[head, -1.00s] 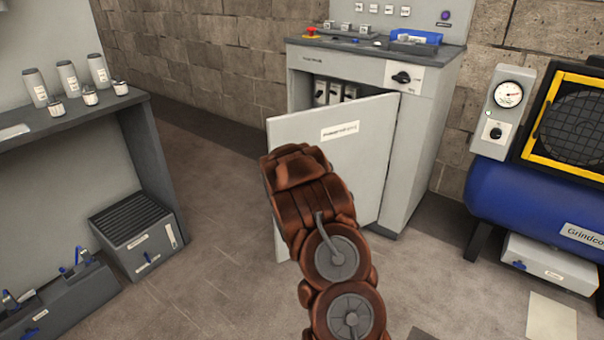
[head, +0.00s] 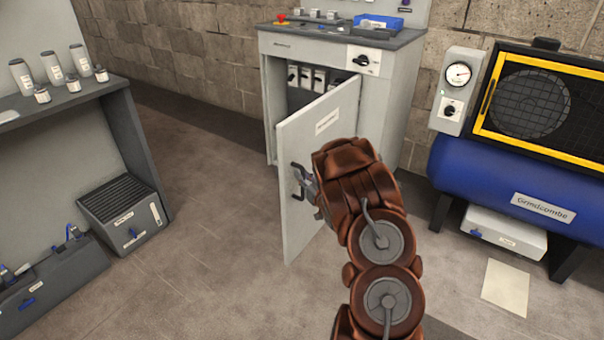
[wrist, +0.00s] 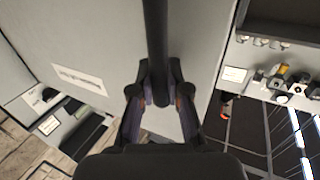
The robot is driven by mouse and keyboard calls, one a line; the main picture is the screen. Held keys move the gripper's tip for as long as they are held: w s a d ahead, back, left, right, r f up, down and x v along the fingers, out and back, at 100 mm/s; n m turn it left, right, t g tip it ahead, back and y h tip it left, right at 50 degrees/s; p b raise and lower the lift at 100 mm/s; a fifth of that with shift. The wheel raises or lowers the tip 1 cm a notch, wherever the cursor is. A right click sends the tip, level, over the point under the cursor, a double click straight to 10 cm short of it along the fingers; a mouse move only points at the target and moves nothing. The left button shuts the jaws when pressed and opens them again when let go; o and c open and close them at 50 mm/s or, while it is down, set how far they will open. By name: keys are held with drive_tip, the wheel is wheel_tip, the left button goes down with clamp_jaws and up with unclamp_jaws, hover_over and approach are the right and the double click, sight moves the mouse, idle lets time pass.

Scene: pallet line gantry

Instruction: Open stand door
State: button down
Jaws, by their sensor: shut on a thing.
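The grey stand (head: 385,95) stands against the brick wall in the head view. Its door (head: 318,150) is swung well out from the cabinet, so the dark inside with several grey units (head: 306,77) shows. A dark bar handle (head: 297,180) is on the door's free edge side. My gripper (head: 306,183) is at that handle, partly hidden by my brown arm. In the wrist view the dark handle bar (wrist: 157,50) runs down between the fingers of my gripper (wrist: 162,98), which are closed around it.
A blue compressor (head: 490,185) with a yellow-framed grille stands at the right. A grey shelf unit (head: 130,125) and a vented box (head: 122,215) stand at the left. The floor between them and the door is clear.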

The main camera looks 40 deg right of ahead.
drive_tip(key=shift+s+d+r, duration=0.2)
drive_tip(key=shift+s+d, duration=0.15)
drive_tip(key=shift+s, duration=0.1)
drive_tip(key=c, duration=1.1)
unclamp_jaws()
drive_tip(key=shift+a+f, duration=0.1)
drive_tip(key=shift+c, duration=0.2)
drive_tip(key=s+a, duration=0.1)
drive_tip(key=s, duration=1)
drive_tip(key=shift+s+a, duration=0.4)
